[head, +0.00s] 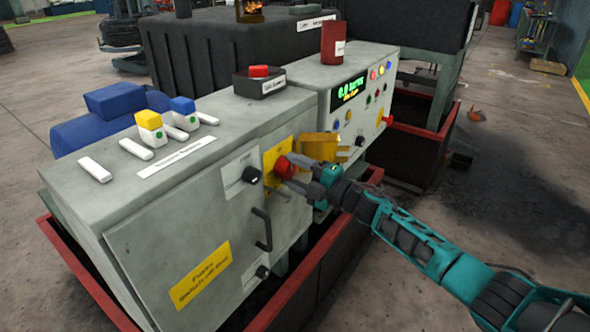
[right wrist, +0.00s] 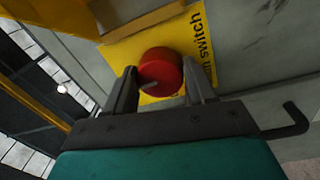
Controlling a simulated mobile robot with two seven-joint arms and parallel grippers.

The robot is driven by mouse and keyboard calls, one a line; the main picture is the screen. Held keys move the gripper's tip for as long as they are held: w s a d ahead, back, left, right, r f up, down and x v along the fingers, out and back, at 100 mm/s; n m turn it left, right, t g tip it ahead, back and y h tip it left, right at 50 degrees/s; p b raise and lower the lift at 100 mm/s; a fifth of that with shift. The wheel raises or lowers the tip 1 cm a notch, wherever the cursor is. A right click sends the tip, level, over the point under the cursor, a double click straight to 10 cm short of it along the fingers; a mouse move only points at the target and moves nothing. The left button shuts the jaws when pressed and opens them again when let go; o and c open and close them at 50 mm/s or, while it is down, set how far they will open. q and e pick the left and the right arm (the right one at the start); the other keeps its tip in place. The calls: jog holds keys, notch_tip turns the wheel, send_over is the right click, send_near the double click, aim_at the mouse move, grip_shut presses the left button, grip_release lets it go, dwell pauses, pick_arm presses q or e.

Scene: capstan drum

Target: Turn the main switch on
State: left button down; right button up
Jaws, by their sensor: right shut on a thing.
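The main switch is a red round knob (head: 284,168) on a yellow plate (head: 272,152) on the front of the grey cabinet (head: 130,240). In the right wrist view the red knob (right wrist: 160,72) sits between my right gripper's fingers, and the plate (right wrist: 203,60) shows part of the word "switch". My right gripper (head: 293,172) is shut on the knob; it also shows in the right wrist view (right wrist: 160,85). A small pale mark shows on the knob's face. My left gripper is not in view.
A yellow box-like part (head: 322,147) juts out just right of the switch. A black handle (head: 263,230) and a black rotary knob (head: 251,175) are on the cabinet front. The control panel (head: 350,110) has a lit display and several buttons. A red-rimmed bin (head: 330,265) runs below.

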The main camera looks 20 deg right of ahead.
dwell(0.3)
jog(key=o, duration=1)
jog(key=shift+o, duration=0.2)
jog(key=v, duration=1.2)
jog(key=shift+s+d, duration=0.25)
jog(key=shift+s, duration=0.1)
jog(key=shift+f, duration=0.2)
jog(key=s+a+f+m+g+h, duration=0.1)
jog(key=s+a+f+m+h, duration=0.3)
jog(key=s+f+m, duration=0.5)
jog(key=s+a+f+m+g+h, duration=0.2)
jog(key=s+a+f+m+h, duration=0.2)
jog(key=s+f+m, duration=0.5)
jog(key=s+m+h, duration=0.1)
jog(key=s+m, duration=0.1)
jog(key=s, duration=0.2)
jog(key=shift+s+a+f+m+g, duration=0.25)
jog(key=shift+s+a+m+g, duration=0.05)
jog(key=shift+s+a, duration=0.1)
